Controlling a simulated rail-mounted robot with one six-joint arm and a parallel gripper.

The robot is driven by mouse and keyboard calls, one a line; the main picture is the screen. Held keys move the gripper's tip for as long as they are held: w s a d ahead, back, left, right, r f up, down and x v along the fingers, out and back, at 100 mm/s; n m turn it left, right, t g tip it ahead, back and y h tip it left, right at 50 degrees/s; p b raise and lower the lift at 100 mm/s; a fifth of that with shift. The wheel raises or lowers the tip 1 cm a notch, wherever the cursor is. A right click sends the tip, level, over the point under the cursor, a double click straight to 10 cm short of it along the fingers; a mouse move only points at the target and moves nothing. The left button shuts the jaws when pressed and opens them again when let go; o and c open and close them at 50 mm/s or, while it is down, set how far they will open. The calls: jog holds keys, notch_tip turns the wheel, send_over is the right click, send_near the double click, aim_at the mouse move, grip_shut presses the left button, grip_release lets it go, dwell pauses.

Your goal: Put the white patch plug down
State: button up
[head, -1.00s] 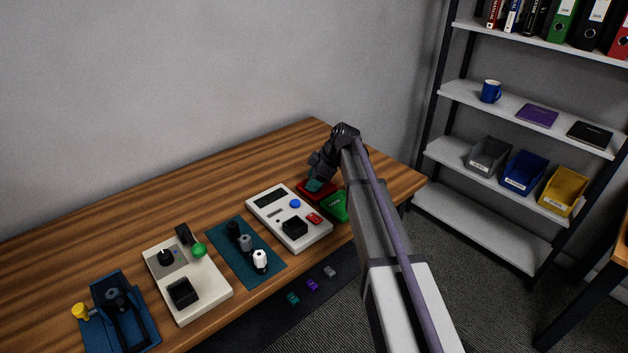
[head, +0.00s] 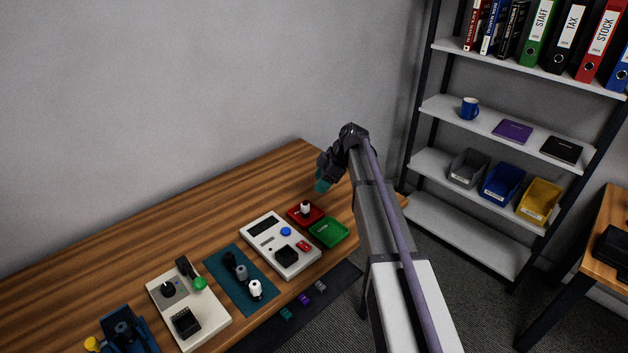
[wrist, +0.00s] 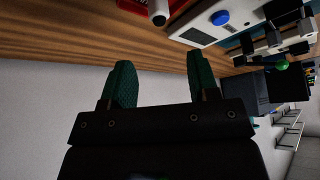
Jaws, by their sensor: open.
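A small white plug (head: 305,207) stands in the red tray (head: 296,216) on the wooden table in the head view. In the wrist view a white plug (wrist: 158,14) shows at the top edge, beyond the fingertips, on the red tray (wrist: 130,5). My gripper (head: 322,184) is above the table behind the red tray, apart from the plug. In the wrist view its two green fingers (wrist: 162,72) are spread with nothing between them. Another white-topped plug (head: 256,290) stands on the teal mat (head: 268,302).
A green tray (head: 345,229) adjoins the red one. A white tester box (head: 262,228) with a blue button (head: 286,231) stands to their left. A second box (head: 212,323) and a blue fixture (head: 140,343) stand further left. The table behind them is clear.

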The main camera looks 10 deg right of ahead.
jog(key=s+a+f+m+h, duration=0.1)
jog(key=s+m, duration=0.6)
jog(key=s, duration=0.8)
jog(key=s+a+f+m+g+h, duration=0.1)
jog(key=s+a+m+h, duration=0.3)
jog(key=s+m, duration=0.4)
jog(key=s, duration=0.7)
jog(key=shift+f+g+h, duration=0.25)
jog(key=shift+g+h, duration=0.05)
jog(key=shift+h, duration=0.1)
jog(key=shift+w, duration=0.1)
